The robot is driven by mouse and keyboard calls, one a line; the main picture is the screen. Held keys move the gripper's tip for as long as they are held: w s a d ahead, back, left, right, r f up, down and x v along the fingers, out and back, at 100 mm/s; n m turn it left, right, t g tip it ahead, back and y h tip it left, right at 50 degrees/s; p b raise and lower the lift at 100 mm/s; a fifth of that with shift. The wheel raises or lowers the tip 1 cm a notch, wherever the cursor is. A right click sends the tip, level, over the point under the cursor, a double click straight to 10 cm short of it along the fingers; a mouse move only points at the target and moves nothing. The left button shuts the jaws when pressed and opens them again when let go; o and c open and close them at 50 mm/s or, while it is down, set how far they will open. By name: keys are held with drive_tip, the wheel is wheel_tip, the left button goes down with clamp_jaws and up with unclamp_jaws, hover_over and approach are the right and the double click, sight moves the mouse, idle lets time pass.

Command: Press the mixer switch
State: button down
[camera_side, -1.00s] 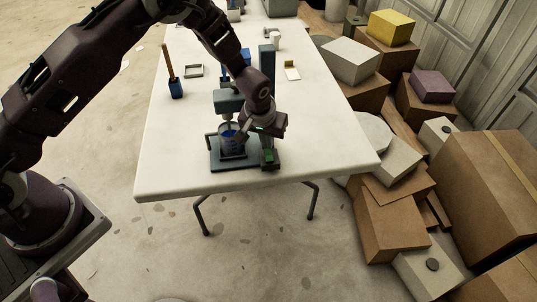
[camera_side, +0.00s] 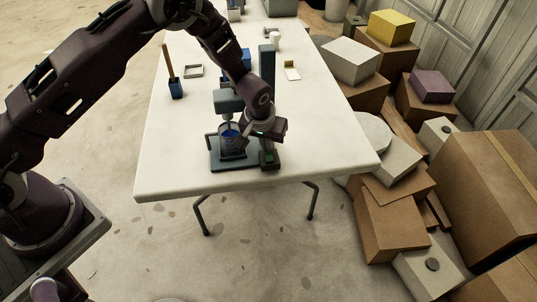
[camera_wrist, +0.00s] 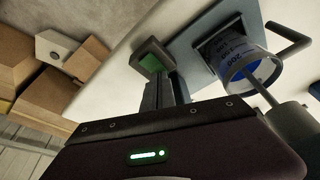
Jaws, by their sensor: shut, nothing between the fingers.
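The mixer (camera_side: 226,104) stands near the front edge of the white table, with a dark base and a column behind my gripper. A clear beaker (camera_side: 231,141) with blue markings sits on its base; the beaker also shows in the wrist view (camera_wrist: 243,62) with a stirring rod in it. The switch is a green-topped block (camera_side: 268,156) at the right of the base, and it also shows in the wrist view (camera_wrist: 152,60). My gripper (camera_wrist: 163,78) is shut and empty, pointing down with its fingertips right at the switch. I cannot tell whether they touch it.
The table (camera_side: 330,150) is clear to the right and left of the mixer. A blue holder (camera_side: 176,90) with a brown stick stands at the left. A small grey tray (camera_side: 193,70) lies farther back. Cardboard boxes (camera_side: 395,225) are piled on the floor at the right.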

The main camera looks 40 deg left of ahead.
drive_tip(key=shift+f, duration=0.25)
drive_tip(key=s+d+r, duration=0.1)
drive_tip(key=r, duration=0.3)
drive_tip(key=s+d+r, duration=0.2)
drive_tip(key=r, duration=0.3)
drive_tip(key=shift+s+d, duration=0.25)
drive_tip(key=shift+d, duration=0.05)
drive_tip(key=shift+r, duration=0.1)
drive_tip(key=s+a+r+h, duration=0.1)
drive_tip(key=s+a+r, duration=0.3)
drive_tip(key=r, duration=0.6)
drive_tip(key=s+a+r, duration=0.2)
drive_tip(key=s+r, duration=0.3)
drive_tip(key=r, duration=0.4)
drive_tip(key=s+a+r+m+t, duration=0.1)
drive_tip(key=s+a+r, duration=0.1)
drive_tip(key=s, duration=0.8)
drive_tip(key=s+a+r+m+t, duration=0.1)
drive_tip(key=s+a+r+m, duration=0.1)
drive_tip(key=s, duration=0.9)
drive_tip(key=shift+a+r, duration=0.2)
drive_tip(key=shift+r, duration=0.6)
